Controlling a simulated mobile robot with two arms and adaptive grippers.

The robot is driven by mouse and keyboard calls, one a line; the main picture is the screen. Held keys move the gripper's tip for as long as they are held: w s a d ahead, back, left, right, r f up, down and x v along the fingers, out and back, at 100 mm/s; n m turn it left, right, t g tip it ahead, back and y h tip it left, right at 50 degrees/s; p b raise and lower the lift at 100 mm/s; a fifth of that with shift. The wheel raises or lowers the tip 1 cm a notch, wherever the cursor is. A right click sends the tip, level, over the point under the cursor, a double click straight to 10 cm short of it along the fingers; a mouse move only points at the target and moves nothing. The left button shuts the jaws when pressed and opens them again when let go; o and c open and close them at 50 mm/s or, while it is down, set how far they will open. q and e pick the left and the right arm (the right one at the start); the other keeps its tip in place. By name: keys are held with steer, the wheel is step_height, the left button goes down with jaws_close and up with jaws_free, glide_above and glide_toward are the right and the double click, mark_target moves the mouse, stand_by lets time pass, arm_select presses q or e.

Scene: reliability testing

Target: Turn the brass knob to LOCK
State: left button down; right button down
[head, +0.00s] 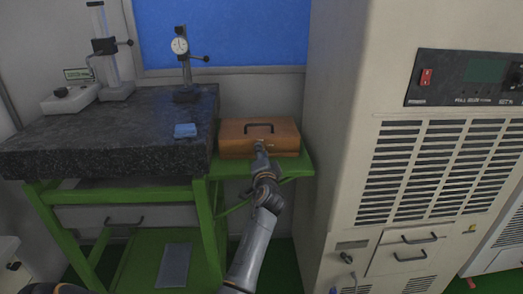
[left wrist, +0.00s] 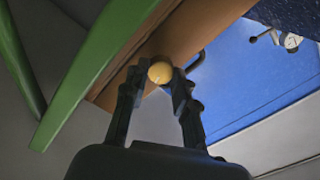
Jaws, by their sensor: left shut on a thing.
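The brass knob (left wrist: 160,72) shows as a round yellow ball between the two dark fingertips of my left gripper (left wrist: 157,88) in the left wrist view. The fingers are shut on it from both sides. Behind it is the brown front of a wooden case (head: 230,142) with a dark handle (head: 259,127). In the head view my left gripper (head: 260,150) reaches the middle of the case's front and hides the knob. No LOCK mark can be read in either view. My right gripper is in neither view.
The case sits on a green shelf (head: 301,165) between a dark granite table (head: 130,130) and a tall beige cabinet (head: 335,130). A dial gauge stand (head: 186,70) and a small blue block (head: 185,130) are on the granite.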

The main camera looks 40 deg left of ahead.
arm_select(q)
steer(key=shift+m+p, duration=0.55)
steer(key=shift+m, duration=0.95)
steer(key=c, duration=1.1)
jaws_free()
steer(key=shift+o, duration=0.2)
steer(key=v, duration=1.2)
